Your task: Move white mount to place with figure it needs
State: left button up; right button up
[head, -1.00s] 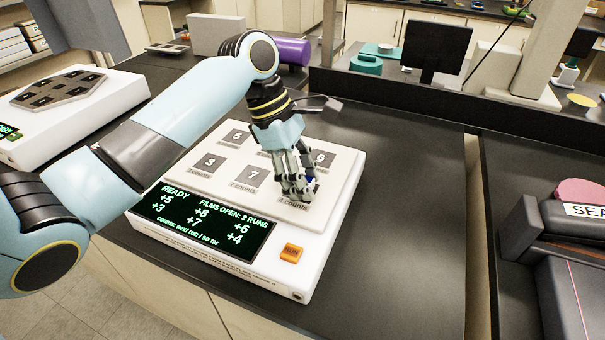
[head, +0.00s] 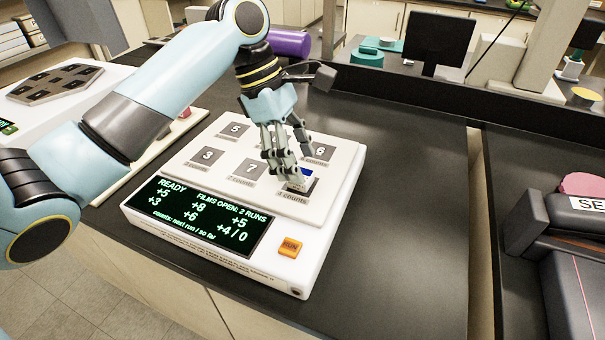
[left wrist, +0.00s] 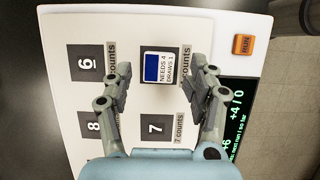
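The white mount (left wrist: 159,68) has a blue film and the text "NEEDS 4 DRAWS 1". In the left wrist view it lies on a dark place on the profiler's white stage, in the row with the "6" place (left wrist: 88,63). In the head view the mount (head: 303,180) is at the front right place, partly hidden by fingers. My left gripper (head: 285,170) is just above it, fingers pointing down. In the left wrist view the fingers (left wrist: 160,80) are spread, apart from the mount on both sides. My right gripper is not in view.
The profiler's screen (head: 200,216) reads READY, FILMS OPEN: 2 RUNS, with "+4 / 0" at lower right. An orange RUN button (head: 290,247) is beside it. Places 3, 5, 6 and 7 show bare. Another device (head: 58,82) stands left; bench right is clear.

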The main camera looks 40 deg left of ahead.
pick_arm(q)
jog(key=v, duration=0.9)
dwell(0.6)
